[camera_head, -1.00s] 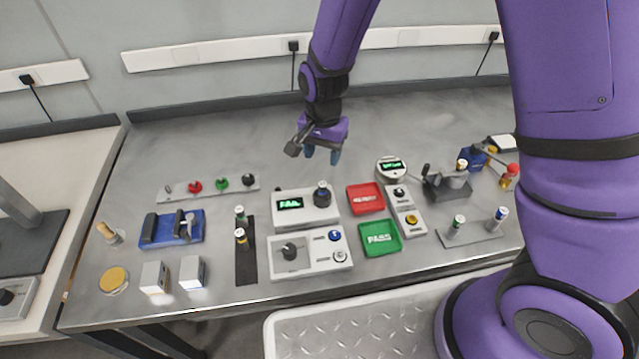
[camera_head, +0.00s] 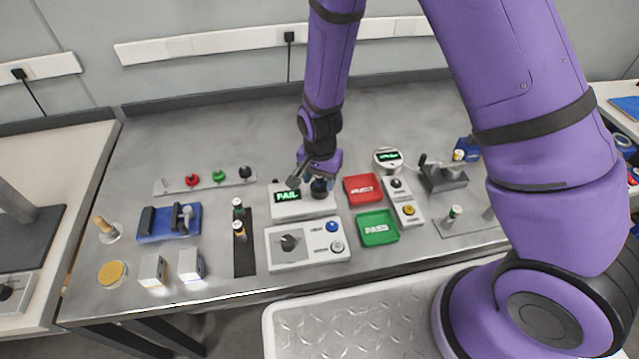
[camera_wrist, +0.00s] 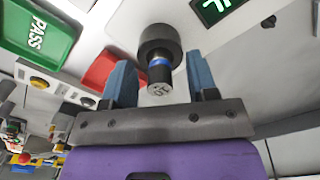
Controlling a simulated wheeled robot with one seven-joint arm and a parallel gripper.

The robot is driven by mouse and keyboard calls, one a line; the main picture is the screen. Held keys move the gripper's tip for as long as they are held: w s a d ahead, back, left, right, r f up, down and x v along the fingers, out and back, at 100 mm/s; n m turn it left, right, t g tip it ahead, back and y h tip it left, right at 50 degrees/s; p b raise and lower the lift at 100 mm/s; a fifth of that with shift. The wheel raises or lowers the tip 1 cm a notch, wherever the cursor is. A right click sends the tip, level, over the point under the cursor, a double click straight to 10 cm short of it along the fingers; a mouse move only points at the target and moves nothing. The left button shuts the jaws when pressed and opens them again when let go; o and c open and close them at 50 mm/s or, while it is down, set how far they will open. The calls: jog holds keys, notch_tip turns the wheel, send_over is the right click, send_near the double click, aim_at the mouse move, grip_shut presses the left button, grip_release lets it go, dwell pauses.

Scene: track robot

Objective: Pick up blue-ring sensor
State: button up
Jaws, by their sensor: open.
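In the wrist view, the blue-ring sensor (camera_wrist: 159,66) is a short grey cylinder with a blue band and small markings on its end. It stands in a black round socket (camera_wrist: 160,42). My gripper (camera_wrist: 161,75) is open, with one blue finger on each side of the sensor and a visible gap to both. In the head view, my gripper (camera_head: 318,182) is low over the right side of the white test unit (camera_head: 303,207), whose green display reads FAIL. The gripper mostly hides the sensor there.
A red tray (camera_head: 363,189) and a green PASS tray (camera_head: 377,228) lie right of the test unit. A control panel (camera_head: 300,258) with a black knob is in front. A dark rack (camera_head: 244,262) with two sensors stands left. The back of the bench is clear.

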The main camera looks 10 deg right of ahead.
jog(key=shift+c, duration=0.4)
grip_shut()
